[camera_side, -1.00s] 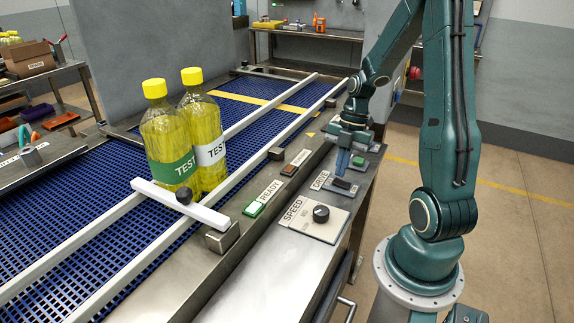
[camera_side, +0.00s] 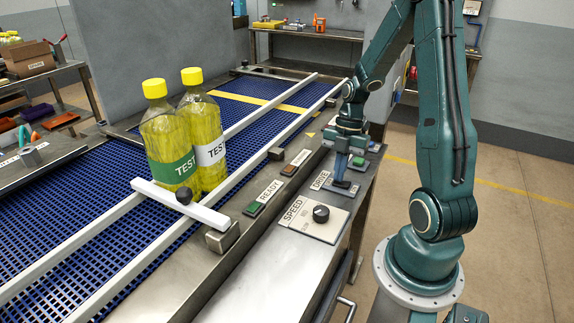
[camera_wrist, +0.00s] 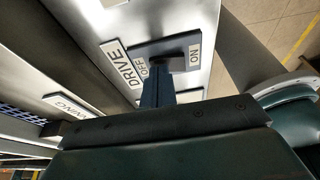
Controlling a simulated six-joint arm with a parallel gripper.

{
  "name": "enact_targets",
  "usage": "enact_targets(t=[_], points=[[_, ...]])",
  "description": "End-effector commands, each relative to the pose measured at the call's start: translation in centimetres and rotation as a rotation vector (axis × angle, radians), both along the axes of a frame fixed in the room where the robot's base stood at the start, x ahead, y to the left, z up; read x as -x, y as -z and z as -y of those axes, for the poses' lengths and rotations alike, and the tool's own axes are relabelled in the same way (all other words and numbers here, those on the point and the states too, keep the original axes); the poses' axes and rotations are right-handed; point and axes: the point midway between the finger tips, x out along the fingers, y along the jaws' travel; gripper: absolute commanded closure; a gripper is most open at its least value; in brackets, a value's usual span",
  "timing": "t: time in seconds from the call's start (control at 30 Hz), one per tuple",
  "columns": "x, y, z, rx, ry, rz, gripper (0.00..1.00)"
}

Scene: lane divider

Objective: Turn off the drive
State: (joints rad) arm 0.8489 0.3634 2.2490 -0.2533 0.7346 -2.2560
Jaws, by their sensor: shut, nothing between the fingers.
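The drive switch (camera_wrist: 185,58) is a dark plate with a rocker, marked OFF at its left end and ON at its right in the wrist view. The DRIVE label (camera_wrist: 122,63) is beside it; in the side view the switch (camera_side: 347,189) is on the steel ledge. My gripper (camera_side: 341,181) is shut and empty, pointing down at the switch. In the wrist view its blue fingers (camera_wrist: 158,90) reach the switch near the OFF side and hide part of the rocker. They appear to touch it.
The READY lamp (camera_side: 253,209) is dark green. The SPEED panel (camera_side: 313,218) with its black knob sits nearer the camera. Two yellow TEST bottles (camera_side: 172,150) stand on the blue belt (camera_side: 70,205) behind a white bar (camera_side: 180,205). A green button (camera_side: 359,161) lies beyond my gripper.

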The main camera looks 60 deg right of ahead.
Motion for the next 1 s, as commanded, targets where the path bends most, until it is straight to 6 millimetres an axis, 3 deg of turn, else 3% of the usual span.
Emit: enact_targets(t=[1.0], points=[[1.6,-0.4,0.0,0.0,0.0,0.0,1.0]])
